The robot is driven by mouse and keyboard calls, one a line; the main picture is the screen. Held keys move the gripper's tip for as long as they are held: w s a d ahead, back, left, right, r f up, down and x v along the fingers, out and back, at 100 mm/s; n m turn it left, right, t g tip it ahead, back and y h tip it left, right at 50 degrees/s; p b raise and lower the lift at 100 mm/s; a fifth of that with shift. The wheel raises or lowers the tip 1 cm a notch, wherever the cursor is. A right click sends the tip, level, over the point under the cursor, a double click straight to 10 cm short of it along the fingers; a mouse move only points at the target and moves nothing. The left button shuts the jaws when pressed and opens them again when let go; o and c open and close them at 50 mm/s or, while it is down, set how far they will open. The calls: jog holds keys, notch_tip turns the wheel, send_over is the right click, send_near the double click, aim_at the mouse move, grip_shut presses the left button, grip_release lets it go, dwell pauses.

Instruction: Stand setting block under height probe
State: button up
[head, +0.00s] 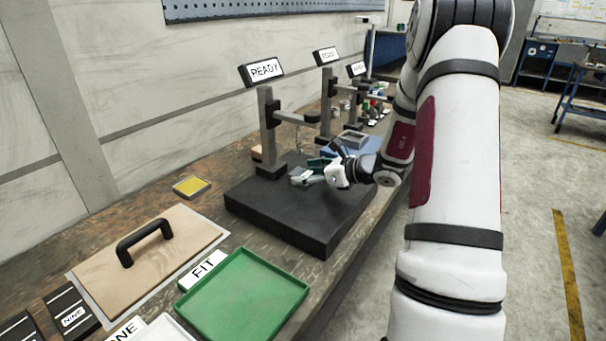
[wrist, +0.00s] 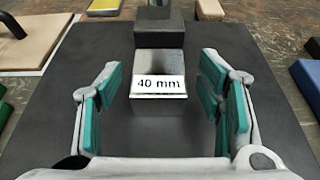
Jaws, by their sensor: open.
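The setting block (wrist: 158,63) is a grey metal block with a white "40 mm" label, on the dark plate (wrist: 60,125) in the wrist view. It lies between my open fingers, with a visible gap on both sides. In the head view the block is partly hidden by my gripper (head: 318,170), which is low over the dark plate (head: 290,220). The height probe (head: 299,138) hangs from the arm of the nearest "READY" stand (head: 267,125), above the block's area. I cannot tell whether the block is directly beneath its tip. My gripper (wrist: 160,82) holds nothing.
A green tray (head: 245,300) beside a "FIT" label and a wooden board with a black handle (head: 150,245) are nearer on the bench. A small yellow-filled tray (head: 191,187) lies left of the plate. More stands (head: 325,105) and small parts are farther back.

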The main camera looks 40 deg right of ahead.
jog(key=v, duration=1)
jog(key=shift+a+p, duration=0.1)
jog(key=shift+p, duration=0.25)
jog(key=s+a+r+n+g+y, duration=0.1)
jog(key=s+a+r+n+g, duration=0.2)
jog(key=a+n, duration=0.35)
jog(key=s+a+r+n+g+y, duration=0.1)
jog(key=s+a+r+n+g, duration=0.2)
jog(key=a, duration=0.7)
jog(key=s+a+r+n+g+y, duration=0.25)
jog(key=a+n, duration=0.35)
jog(key=a, duration=0.3)
jog(key=s+a+r+n+g+h, duration=0.2)
jog(key=s+a+n+h, duration=0.25)
jog(key=s+n, duration=0.45)
jog(key=s+d+n+h, duration=0.2)
jog(key=s+n+h, duration=0.2)
jog(key=s+n, duration=0.3)
jog(key=s, duration=0.3)
jog(key=shift+h, duration=0.3)
jog(key=shift+s+n+t, duration=0.1)
jog(key=shift+n+t, duration=0.15)
